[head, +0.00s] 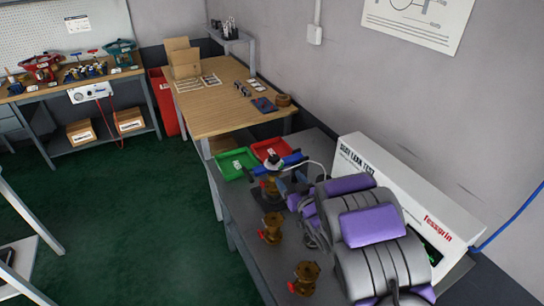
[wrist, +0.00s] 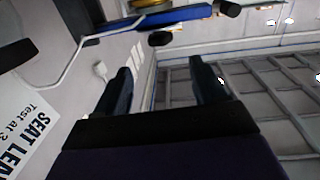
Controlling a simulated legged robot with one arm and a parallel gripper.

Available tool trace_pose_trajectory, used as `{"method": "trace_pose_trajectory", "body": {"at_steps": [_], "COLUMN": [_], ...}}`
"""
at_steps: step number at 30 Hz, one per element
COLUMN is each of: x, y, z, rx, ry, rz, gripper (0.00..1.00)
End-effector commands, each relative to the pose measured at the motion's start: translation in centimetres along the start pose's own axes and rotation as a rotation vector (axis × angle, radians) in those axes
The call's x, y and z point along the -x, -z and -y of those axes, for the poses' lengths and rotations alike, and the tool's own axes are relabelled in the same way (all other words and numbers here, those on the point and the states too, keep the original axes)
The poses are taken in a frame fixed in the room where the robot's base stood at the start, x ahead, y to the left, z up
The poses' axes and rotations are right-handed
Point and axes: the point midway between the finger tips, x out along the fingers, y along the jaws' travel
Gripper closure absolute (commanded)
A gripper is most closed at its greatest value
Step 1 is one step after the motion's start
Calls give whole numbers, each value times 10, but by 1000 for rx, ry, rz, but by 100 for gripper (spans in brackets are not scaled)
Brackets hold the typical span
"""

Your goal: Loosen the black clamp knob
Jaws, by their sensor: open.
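A brass valve (head: 271,190) with a blue bracket (head: 290,161) and a black-and-white top stands on the grey bench. In the wrist view a blue bar (wrist: 150,20) crosses the top of the picture, with a small black knob-like part (wrist: 160,39) just under it and a black cylinder (wrist: 230,8) at its right end. I cannot tell which black part is the clamp knob. My gripper (wrist: 160,78) is open and empty, its two dark fingers apart and pointing toward the bar without touching it. In the head view my arm hides part of the bench beside the valve.
Two more brass valves (head: 270,228) (head: 305,278) stand along the bench's front. A green tray (head: 237,164) and a red tray (head: 271,150) lie behind. A white seat leak test box (head: 375,180) stands along the wall. A wooden table (head: 215,110) adjoins the bench.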

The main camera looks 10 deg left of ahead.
Motion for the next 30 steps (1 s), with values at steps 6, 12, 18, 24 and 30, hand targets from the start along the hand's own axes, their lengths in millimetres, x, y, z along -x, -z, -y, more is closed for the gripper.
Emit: {"method": "trace_pose_trajectory", "body": {"at_steps": [6,12,18,24,30], "x": [-36,-65,-94,-120,-139], "y": [1,2,2,3,2], "z": [1,0,1,1,1], "rx": [0,0,-1,1,-1], "ry": [3,3,3,3,3], "rz": [-8,-10,-9,-10,-7], "gripper": [29,29,29,29,29]}}
